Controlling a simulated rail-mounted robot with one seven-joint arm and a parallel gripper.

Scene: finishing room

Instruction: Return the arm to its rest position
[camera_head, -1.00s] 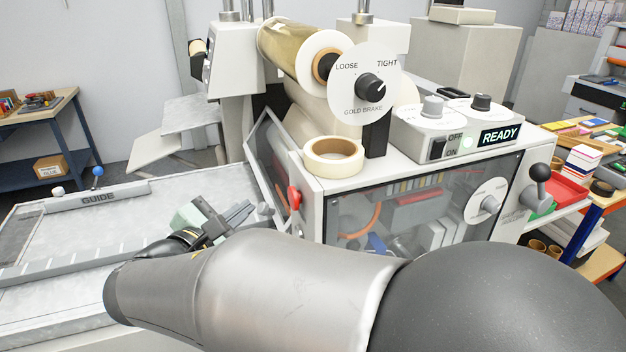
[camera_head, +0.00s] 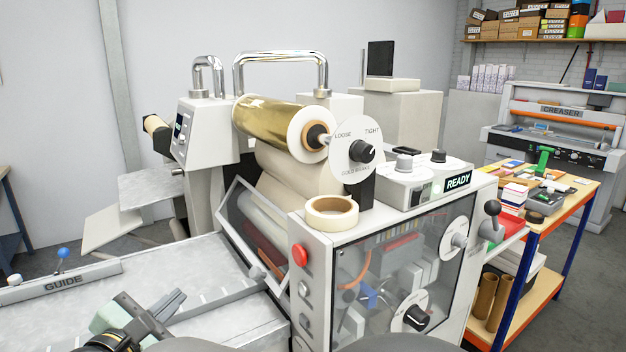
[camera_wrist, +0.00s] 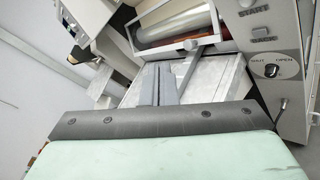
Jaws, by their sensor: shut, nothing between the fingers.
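My gripper (camera_head: 172,302) is at the lower left of the head view, over the machine's flat feed table (camera_head: 215,275), in front of the tilted clear guard (camera_head: 250,228). Its two grey fingers lie close together with nothing between them. In the wrist view my gripper (camera_wrist: 157,84) points toward the feed table and the foil machine's rollers (camera_wrist: 178,22). My arm shows only at the bottom edge of the head view, and most of it is out of frame.
The foil machine (camera_head: 400,260) stands close on the right, with a tape roll (camera_head: 331,212) on top and a red button (camera_head: 300,255) at its corner. The guide bar (camera_head: 62,283) is on the left. A supply table (camera_head: 560,215) and a creaser (camera_head: 560,125) stand farther right.

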